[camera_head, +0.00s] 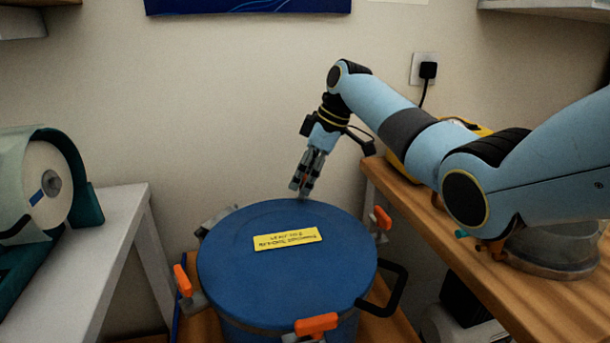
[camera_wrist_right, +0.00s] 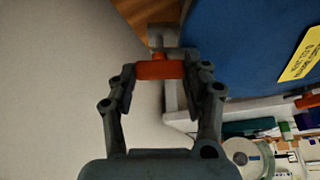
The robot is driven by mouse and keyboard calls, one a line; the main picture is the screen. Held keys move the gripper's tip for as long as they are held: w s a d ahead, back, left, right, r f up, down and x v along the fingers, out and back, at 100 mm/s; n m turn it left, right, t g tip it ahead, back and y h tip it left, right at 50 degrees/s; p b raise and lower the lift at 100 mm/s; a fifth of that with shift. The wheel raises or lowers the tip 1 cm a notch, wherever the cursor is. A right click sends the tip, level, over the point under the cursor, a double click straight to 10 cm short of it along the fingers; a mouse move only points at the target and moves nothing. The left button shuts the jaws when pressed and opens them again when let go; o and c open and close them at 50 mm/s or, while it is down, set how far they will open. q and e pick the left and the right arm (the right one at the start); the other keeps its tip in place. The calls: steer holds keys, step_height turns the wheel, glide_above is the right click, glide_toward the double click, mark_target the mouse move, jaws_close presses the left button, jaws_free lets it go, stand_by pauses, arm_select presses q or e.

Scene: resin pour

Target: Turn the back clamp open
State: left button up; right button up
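The back clamp sits at the far rim of the blue pot lid (camera_head: 290,265). Its orange handle (camera_wrist_right: 160,70) shows in the right wrist view. My right gripper (camera_head: 301,190) reaches down over the far rim. In the right wrist view my right gripper (camera_wrist_right: 160,80) has a finger on each side of the orange handle, with no clear gap to it, so it looks shut on it. In the head view the fingers hide most of this clamp. My left gripper is not in view.
Other orange-handled clamps stand around the rim: front left (camera_head: 183,280), front (camera_head: 316,325) and right (camera_head: 382,219). A black pot handle (camera_head: 393,290) juts out at right. A wooden bench (camera_head: 520,305) is at right, a white table (camera_head: 90,265) at left. The wall is close behind.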

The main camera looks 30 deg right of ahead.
steer(key=c, duration=0.4)
steer(key=shift+o, duration=0.2)
steer(key=shift+r+m+p, duration=0.15)
steer(key=shift+m+p, duration=0.25)
steer(key=shift+p, duration=0.3)
steer(key=m+h+p, duration=0.1)
steer(key=m+p, duration=0.2)
steer(key=p, duration=0.2)
steer(key=m+t+h+p, duration=0.1)
steer(key=m+p, duration=0.3)
steer(key=p, duration=0.1)
steer(key=shift+a+r+t+h, duration=0.1)
steer(key=shift+a+t+h, duration=0.05)
steer(key=shift+t+h, duration=0.15)
steer(key=shift+m+p, duration=0.45)
steer(key=shift+m, duration=0.15)
steer(key=m+h+p, duration=0.1)
steer(key=m, duration=0.1)
steer(key=shift+m+p, duration=0.3)
steer(key=shift+p, duration=0.05)
steer(key=shift+a+m+h, duration=0.1)
steer(key=shift+m+h, duration=0.5)
steer(key=shift+m, duration=0.3)
steer(key=shift+f+m+h, duration=0.2)
steer(key=shift+m+h, duration=0.2)
steer(key=shift+m, duration=0.8)
steer(key=shift+m+h, duration=0.4)
steer(key=shift+m, duration=0.7)
